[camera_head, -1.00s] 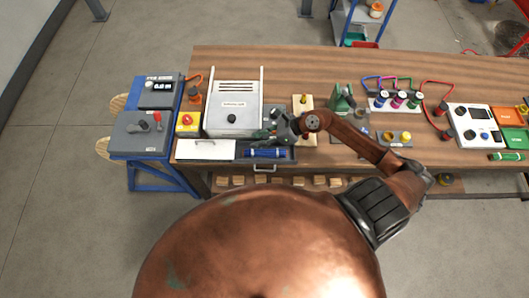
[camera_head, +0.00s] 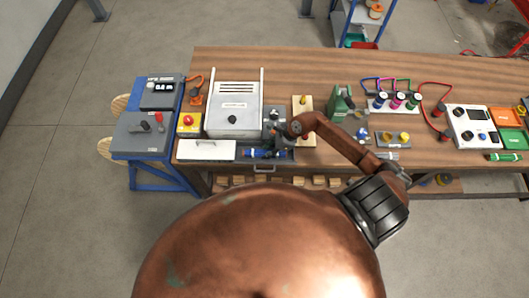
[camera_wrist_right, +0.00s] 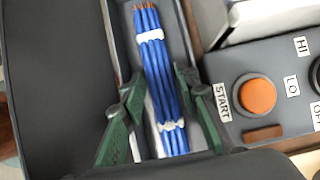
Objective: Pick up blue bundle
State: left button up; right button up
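The blue bundle (camera_head: 256,153) is several blue rods with orange tips, held by two white ties. It lies in an open grey drawer (camera_head: 285,157) at the bench's front. It shows lengthwise in the right wrist view (camera_wrist_right: 160,75). My right gripper (camera_head: 274,150) is over the bundle and hides its right part in the head view. In the right wrist view the green fingers (camera_wrist_right: 160,98) are apart, one on each side of the bundle, with a visible gap on the left. Whether the right finger touches it I cannot tell. My left gripper is not in view.
The drawer walls lie close around the fingers. A control box with an orange START button (camera_wrist_right: 257,96) is beside the drawer. A white panel (camera_head: 206,150) is left of it, and a grey-white cabinet (camera_head: 234,98) stands behind. A green container (camera_head: 341,102) is to the right.

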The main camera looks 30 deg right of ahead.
jog(key=shift+c, duration=0.3)
jog(key=c, duration=0.6)
